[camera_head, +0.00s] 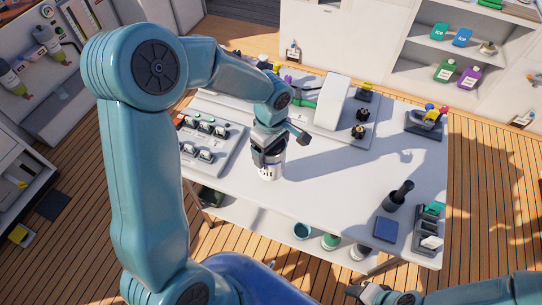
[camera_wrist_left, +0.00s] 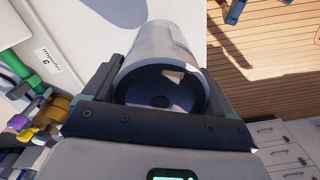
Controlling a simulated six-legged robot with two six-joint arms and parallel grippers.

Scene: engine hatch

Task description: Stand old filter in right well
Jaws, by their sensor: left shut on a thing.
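A white cylinder with dark lettering (camera_head: 268,173), which looks like the old filter, is in my left gripper (camera_head: 268,157) near the left-middle of the table. In the left wrist view the cylinder (camera_wrist_left: 158,50) sits between the two fingers, with its dark round end facing the camera. The left gripper (camera_wrist_left: 160,90) is shut on it. Whether its lower end touches the table is unclear. My right gripper (camera_head: 378,293) is low at the right edge of the table's front, small and partly dark; its jaws are unclear. I cannot make out the right well for certain.
A panel with several switches (camera_head: 208,145) lies left of the cylinder. A grey tray with a white block (camera_head: 331,102) stands behind. The table's middle is clear.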

